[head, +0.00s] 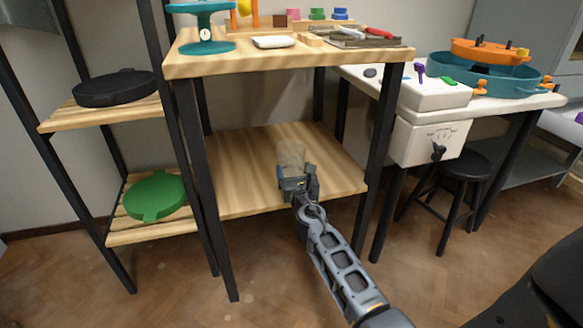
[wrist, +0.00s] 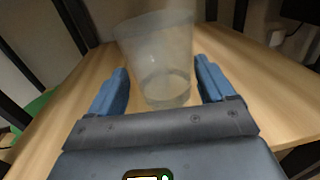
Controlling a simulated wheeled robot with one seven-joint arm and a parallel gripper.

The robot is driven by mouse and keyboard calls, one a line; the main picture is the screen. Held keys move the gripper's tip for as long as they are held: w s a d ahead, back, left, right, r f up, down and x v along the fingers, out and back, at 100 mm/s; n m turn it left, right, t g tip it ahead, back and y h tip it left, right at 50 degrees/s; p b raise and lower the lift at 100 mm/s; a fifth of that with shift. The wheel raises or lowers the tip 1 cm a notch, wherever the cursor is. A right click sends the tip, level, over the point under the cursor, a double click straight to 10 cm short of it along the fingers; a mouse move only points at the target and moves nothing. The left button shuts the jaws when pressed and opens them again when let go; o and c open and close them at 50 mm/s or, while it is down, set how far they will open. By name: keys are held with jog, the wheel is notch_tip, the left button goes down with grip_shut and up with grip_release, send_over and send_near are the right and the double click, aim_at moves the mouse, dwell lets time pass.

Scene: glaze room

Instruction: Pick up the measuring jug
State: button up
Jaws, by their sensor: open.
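The measuring jug (head: 291,156) is a clear, see-through vessel standing on the lower wooden shelf (head: 238,165) of the middle workbench. In the wrist view the jug (wrist: 160,62) stands upright between the two blue fingers of my gripper (wrist: 163,90). The gripper is open, with a finger on each side of the jug and a visible gap on both sides. In the head view my gripper (head: 297,182) is at the near side of the jug and hides its lower part. I cannot make out a handle on the jug.
The bench top (head: 270,62) overhangs the shelf, and dark legs (head: 379,155) stand at its corners. A green round lidded item (head: 156,196) lies on the rack at left. A black stool (head: 455,175) stands at right. The shelf around the jug is clear.

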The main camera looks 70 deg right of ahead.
jog(key=shift+c, duration=0.5)
grip_shut()
dwell(0.3)
